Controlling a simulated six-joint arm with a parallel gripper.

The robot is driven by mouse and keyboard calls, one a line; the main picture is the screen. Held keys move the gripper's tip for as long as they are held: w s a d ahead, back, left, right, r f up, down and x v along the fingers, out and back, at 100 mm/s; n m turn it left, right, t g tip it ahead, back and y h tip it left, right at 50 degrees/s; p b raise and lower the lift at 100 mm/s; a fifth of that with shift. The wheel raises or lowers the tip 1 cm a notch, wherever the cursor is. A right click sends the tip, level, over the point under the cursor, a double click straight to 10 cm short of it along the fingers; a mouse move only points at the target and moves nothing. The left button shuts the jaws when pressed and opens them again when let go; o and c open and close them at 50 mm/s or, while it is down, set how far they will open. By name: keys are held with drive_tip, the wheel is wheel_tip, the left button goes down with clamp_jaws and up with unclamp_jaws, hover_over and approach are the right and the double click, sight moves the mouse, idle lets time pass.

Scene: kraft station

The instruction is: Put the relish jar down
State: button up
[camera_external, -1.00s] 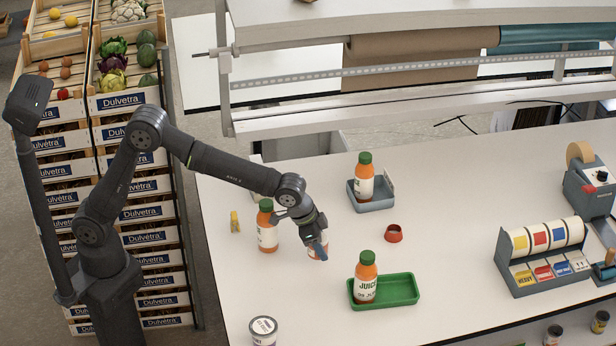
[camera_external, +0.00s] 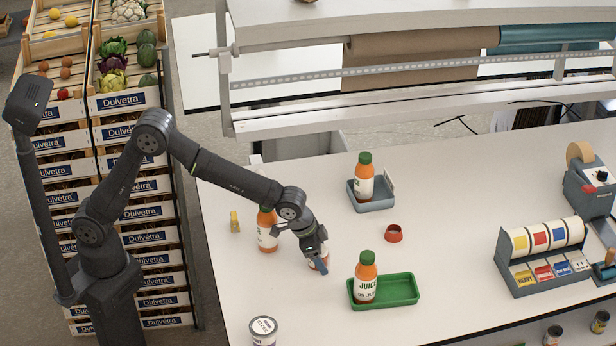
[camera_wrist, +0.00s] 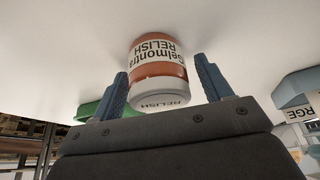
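The relish jar (camera_wrist: 158,56) has an orange body, a white label reading RELISH and a pale lid.
A juice bottle (camera_external: 366,275) stands in a green tray (camera_external: 402,290) just right of my gripper. Another bottle (camera_external: 267,232) stands close on the left. A white-lidded jar (camera_external: 263,328) stands at the front.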

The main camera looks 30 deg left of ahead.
drive_tip(key=shift+r, duration=0.15)
drive_tip(key=shift+r, duration=0.35)
drive_tip(key=v, duration=1.1)
drive_tip(key=shift+a+r, duration=0.15)
drive_tip(key=shift+r, duration=0.05)
drive_tip(key=x, duration=1.2)
drive_tip(key=shift+f, duration=0.25)
wheel_tip(320, 180, up, 3)
drive_tip(key=shift+s+f, duration=0.1)
drive_tip(key=shift+f, duration=0.1)
drive_tip(key=shift+r, duration=0.7)
